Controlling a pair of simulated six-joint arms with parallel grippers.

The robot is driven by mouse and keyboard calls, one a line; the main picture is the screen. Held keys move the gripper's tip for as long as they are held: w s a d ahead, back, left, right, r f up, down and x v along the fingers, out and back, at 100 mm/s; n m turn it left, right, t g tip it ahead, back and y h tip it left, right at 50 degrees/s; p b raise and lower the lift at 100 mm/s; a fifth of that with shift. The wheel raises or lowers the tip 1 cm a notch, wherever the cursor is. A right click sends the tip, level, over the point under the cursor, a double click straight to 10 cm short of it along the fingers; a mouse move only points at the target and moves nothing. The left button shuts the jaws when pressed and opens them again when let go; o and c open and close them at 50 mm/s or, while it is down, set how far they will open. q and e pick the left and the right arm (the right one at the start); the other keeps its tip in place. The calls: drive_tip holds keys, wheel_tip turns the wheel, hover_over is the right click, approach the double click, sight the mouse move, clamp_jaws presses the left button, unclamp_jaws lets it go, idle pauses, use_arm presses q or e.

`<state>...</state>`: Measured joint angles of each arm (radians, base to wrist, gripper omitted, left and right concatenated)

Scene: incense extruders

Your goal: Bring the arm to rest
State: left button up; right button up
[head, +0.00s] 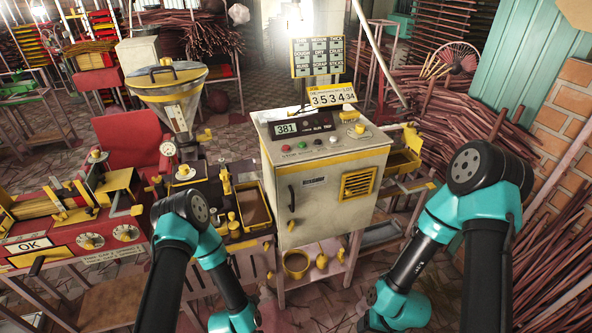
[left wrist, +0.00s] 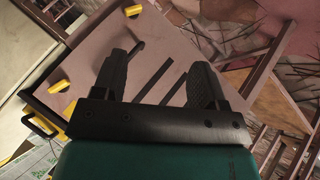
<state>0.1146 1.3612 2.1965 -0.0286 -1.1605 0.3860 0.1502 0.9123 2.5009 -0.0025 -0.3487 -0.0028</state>
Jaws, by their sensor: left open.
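My left gripper (left wrist: 158,75) is open in the left wrist view, with its two dark fingers apart and nothing between them. Behind the fingers is a pinkish flat surface (left wrist: 185,45) with dark slots and yellow knobs (left wrist: 58,86) near its left side. In the head view my left arm bends down in front of the bench and leaves the bottom edge, so its gripper is hidden there. My right arm bends down on the right, and its gripper does not show in either view.
A pale control cabinet (head: 305,215) stands in the middle. A red extruder machine (head: 75,235) and a yellow-rimmed hopper (head: 165,80) are at the left. Bundled sticks (head: 450,110) and a brick wall (head: 565,110) are at the right. Patches of tiled floor are open between them.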

use_arm(q)
drive_tip(key=s+a+r+m+g, duration=0.2)
drive_tip(key=s+r+g, duration=0.2)
drive_tip(key=s+r, duration=0.2)
drive_tip(key=s+a+r+m+g+h, duration=0.1)
drive_tip(key=s+a+r+m+g, duration=0.2)
drive_tip(key=s+r, duration=0.4)
drive_tip(key=shift+g, duration=0.4)
idle(0.5)
